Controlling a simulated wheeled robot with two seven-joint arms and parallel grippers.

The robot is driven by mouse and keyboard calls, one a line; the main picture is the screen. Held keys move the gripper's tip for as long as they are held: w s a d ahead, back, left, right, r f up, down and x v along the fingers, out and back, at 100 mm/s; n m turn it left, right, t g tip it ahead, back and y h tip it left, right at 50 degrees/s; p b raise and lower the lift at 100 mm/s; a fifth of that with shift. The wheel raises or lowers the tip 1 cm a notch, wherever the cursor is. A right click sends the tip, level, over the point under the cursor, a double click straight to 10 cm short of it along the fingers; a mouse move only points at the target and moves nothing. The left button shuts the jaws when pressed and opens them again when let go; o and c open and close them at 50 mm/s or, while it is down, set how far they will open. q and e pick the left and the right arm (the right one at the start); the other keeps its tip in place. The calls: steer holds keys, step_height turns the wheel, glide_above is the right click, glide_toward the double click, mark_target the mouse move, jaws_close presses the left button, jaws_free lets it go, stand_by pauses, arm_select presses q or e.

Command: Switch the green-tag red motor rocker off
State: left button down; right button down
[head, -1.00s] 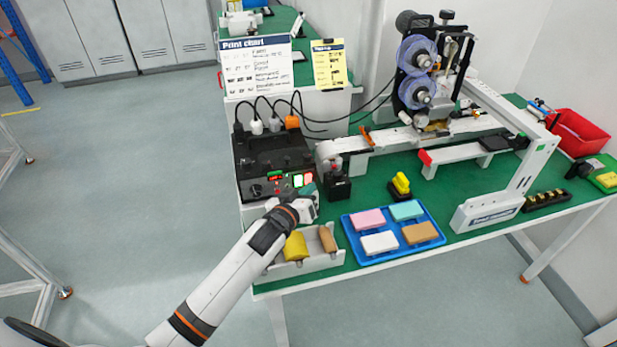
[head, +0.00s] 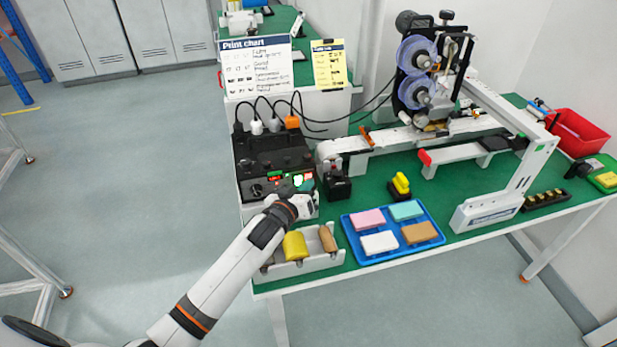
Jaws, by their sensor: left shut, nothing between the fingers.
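The black control box (head: 270,148) stands on the left end of the green-topped bench. Its front panel has a dark round knob at its left, a small red-and-green lit patch (head: 275,177), and a bright white-green lit patch (head: 298,181) near the right end. Tags and rocker positions are too small to read. My left gripper (head: 308,192) is shut and empty, in front of the panel's right end and just below the lit patch. It hides part of the lower right panel; I cannot tell whether it touches. My right gripper is not in view.
A white bin (head: 335,262) with yellow and brown pieces lies under my left wrist. A small black block stand (head: 337,188) is close right of the gripper. A blue tray (head: 350,228) holds several coloured blocks. Cables rise behind the box. The printing machine (head: 425,75) stands farther right.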

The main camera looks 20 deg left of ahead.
arm_select(q)
steer(key=shift+w, duration=0.1)
stand_by(0.3)
steer(key=shift+s+d+p, duration=0.3)
steer(key=shift+s+d, duration=0.1)
steer(key=shift+s, duration=0.25)
steer(key=s+d, duration=0.1)
steer(key=s, duration=0.1)
steer(key=s+d+f+p, duration=0.1)
steer(key=s, duration=0.1)
steer(key=shift+d, duration=0.35)
stand_by(0.4)
